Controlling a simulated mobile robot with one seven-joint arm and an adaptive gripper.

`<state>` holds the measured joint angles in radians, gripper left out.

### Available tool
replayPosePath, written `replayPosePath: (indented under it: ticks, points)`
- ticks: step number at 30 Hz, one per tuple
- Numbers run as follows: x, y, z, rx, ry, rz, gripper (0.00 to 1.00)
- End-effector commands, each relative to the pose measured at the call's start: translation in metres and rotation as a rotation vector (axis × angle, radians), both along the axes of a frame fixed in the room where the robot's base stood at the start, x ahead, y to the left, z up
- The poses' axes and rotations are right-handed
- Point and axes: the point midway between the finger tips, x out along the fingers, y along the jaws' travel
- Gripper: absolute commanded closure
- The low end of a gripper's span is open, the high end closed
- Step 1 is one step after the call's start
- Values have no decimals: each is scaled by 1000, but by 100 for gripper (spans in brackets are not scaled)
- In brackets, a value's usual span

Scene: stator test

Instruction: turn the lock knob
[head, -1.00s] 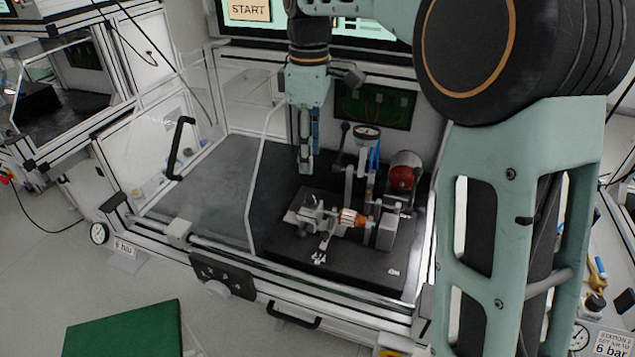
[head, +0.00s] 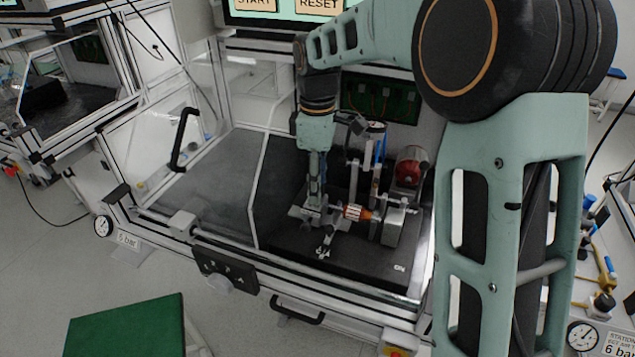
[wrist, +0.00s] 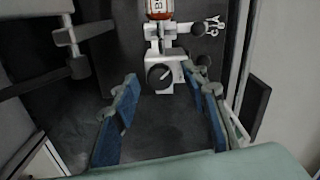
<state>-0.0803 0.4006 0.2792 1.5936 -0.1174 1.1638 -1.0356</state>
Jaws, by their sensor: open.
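The lock knob (wrist: 159,75) is a round black knob with a light line across its face. In the wrist view it sits on the front of a pale metal block (wrist: 178,70) on the fixture. My gripper (wrist: 160,82) is open, its two blue-padded fingers to the left and right of the knob in the picture. Nothing is between them but the view of the knob; I cannot tell how far the fingertips are from it. In the head view my gripper (head: 314,198) points down at the left end of the fixture and hides the knob.
A copper-and-white rotor (head: 356,212) lies in the fixture just right of my gripper. A dial gauge, upright posts and a red-ended motor (head: 409,171) stand behind and to the right. The dark bench floor (head: 215,180) left of the fixture is clear. A clear door stands open at left.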

Motion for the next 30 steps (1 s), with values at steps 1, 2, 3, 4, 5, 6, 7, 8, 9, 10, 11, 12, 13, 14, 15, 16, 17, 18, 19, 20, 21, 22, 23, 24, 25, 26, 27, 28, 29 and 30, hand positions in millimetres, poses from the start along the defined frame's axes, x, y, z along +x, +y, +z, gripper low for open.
replayPosePath:
  ticks: [1,2,3,4,5,6,7,8,9,10,11,12,13,14,15,16,17,18,19,20,21,22,23,24,25,26,27,28,29,30]
  points:
    - [0,0,0,0,0,0,59]
    - [0,0,0,0,0,0,59]
    - [0,0,0,0,0,0,59]
    - [0,0,0,0,0,0,59]
    - [0,0,0,0,0,0,62]
    - [0,0,0,0,0,0,67]
    - [0,0,0,0,0,0,70]
    - [0,0,0,0,0,0,73]
    - [0,0,0,0,0,0,78]
    - [0,0,0,0,0,0,81]
    - [0,0,0,0,0,0,84]
    - [0,0,0,0,0,0,89]
    - [0,0,0,0,0,0,92]
    - [0,0,0,0,0,0,96]
    - [0,0,0,0,0,0,100]
    - [0,0,0,0,0,0,100]
    - [0,0,1,0,0,0,100]
    - [0,0,1,0,0,-1,100]
    - [0,0,1,0,0,-3,100]
    - [0,0,1,0,0,-5,100]
    - [0,0,1,0,0,-10,100]
    - [0,0,1,0,1,-15,100]
    - [0,0,1,0,1,-21,100]
    - [0,0,1,0,1,-32,100]
    - [0,0,1,0,0,-43,100]
    - [0,0,2,0,1,-54,100]
    - [0,0,2,0,1,-73,100]
    - [0,0,2,0,1,-89,100]
    - [0,0,2,0,1,-107,100]
    - [0,0,2,0,1,-132,100]
